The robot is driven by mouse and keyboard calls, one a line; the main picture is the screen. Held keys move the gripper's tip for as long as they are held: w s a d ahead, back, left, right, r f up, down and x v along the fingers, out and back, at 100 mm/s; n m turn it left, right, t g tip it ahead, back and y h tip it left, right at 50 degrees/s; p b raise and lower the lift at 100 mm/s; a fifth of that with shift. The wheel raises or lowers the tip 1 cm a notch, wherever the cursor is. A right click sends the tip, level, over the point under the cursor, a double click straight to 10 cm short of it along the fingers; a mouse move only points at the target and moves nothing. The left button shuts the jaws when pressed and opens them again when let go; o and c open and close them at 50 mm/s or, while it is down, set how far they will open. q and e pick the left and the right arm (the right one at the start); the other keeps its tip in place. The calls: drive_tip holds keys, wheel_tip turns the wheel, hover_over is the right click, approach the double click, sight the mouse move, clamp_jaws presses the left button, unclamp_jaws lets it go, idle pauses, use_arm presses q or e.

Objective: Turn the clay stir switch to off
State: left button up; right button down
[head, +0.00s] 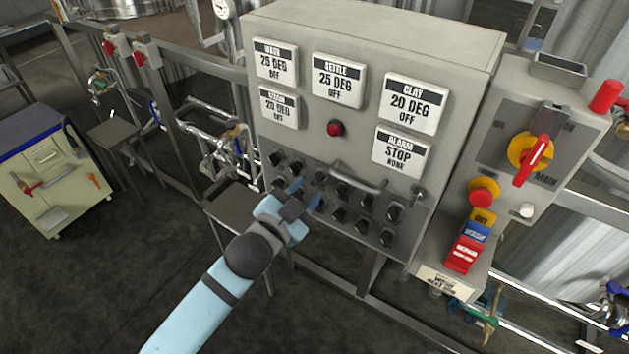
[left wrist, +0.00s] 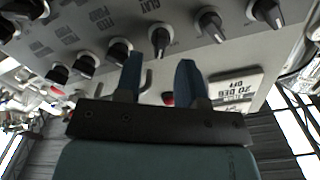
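The grey control box carries rows of black rotary switches (head: 340,214) on its lower sloped panel. Their labels are too small to read in the head view, so I cannot tell for sure which is the clay stir switch. The CLAY display (head: 414,104) reads 20 DEG, OFF. My left gripper (head: 307,191) is in front of the panel's left part, hiding some switches. In the left wrist view my left gripper (left wrist: 160,68) is open and empty. One black switch (left wrist: 160,38) shows beyond the gap between its fingers; a blurred label by it seems to read CLAY. My right gripper is out of view.
A grab bar (head: 355,182) crosses the panel above the switches. A red button (head: 335,129) sits among the displays. To the right is a box with a red and yellow main switch (head: 531,152). A small shelf (head: 232,207) is left of the panel.

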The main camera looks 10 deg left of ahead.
sight(315, 182)
use_arm(q)
drive_tip(key=x, duration=0.3)
drive_tip(key=shift+w, duration=0.15)
drive_tip(key=shift+w+d, duration=0.15)
drive_tip(key=shift+w, duration=0.05)
clamp_jaws()
